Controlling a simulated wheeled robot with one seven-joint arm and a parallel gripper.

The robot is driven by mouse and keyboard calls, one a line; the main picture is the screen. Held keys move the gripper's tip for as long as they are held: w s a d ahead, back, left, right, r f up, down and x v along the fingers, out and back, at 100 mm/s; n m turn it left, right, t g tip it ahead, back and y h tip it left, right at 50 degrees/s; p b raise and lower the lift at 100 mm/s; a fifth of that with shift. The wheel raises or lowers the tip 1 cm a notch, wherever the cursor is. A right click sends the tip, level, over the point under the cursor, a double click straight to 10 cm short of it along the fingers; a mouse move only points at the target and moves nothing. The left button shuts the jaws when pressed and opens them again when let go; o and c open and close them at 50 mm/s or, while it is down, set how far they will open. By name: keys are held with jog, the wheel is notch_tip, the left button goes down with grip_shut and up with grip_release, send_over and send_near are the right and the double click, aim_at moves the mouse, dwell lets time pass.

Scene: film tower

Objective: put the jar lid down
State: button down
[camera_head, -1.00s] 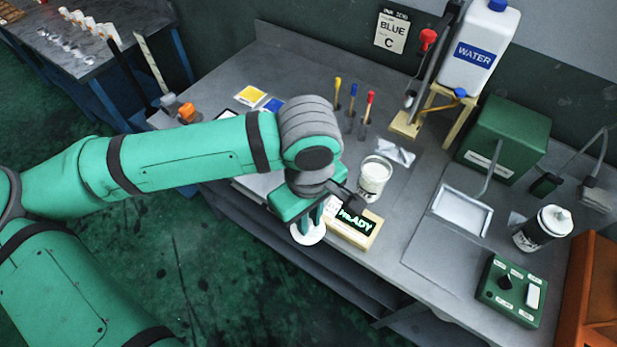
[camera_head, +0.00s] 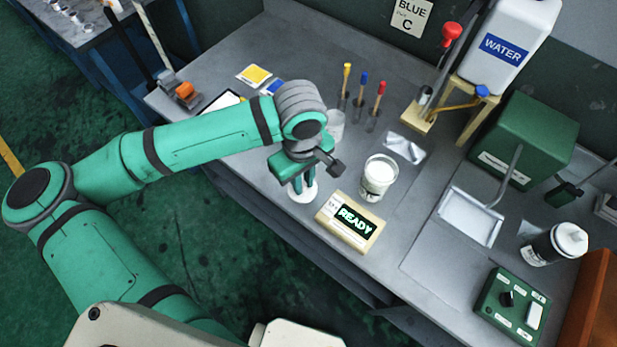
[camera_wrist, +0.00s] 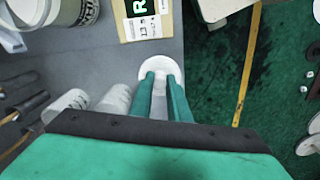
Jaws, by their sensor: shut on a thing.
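The jar lid (camera_head: 301,193) is a white disc below my gripper (camera_head: 297,184), close to the front edge of the grey bench. My gripper is shut on it, with the fingers pointing down. In the wrist view the lid (camera_wrist: 161,67) shows at the tips of the two green fingers (camera_wrist: 162,84), over or on the bench near its edge. I cannot tell whether the lid touches the bench top. An open glass jar (camera_head: 379,178) with white contents stands to the right of my gripper.
A wooden block with a READY display (camera_head: 350,221) sits just right of the lid. Colour-handled tools (camera_head: 362,88) stand behind. A metal tray (camera_head: 468,217), green box (camera_head: 517,139) and bottle (camera_head: 553,244) are farther right. The bench drops off in front.

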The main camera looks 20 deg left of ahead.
aim_at(304, 185)
jog(key=f, duration=0.1)
jog(key=w+f, duration=0.1)
jog(key=f, duration=0.1)
jog(key=shift+w+a+f, duration=0.2)
jog(key=shift+f, duration=0.35)
jog(key=shift+s+d, duration=0.1)
jog(key=shift+s, duration=0.2)
jog(key=shift+f, duration=0.2)
jog(key=c, duration=1.7)
grip_release()
jog(key=shift+c, duration=0.2)
jog(key=shift+o, duration=0.3)
jog(key=shift+w, duration=0.15)
jog(key=shift+w, duration=0.1)
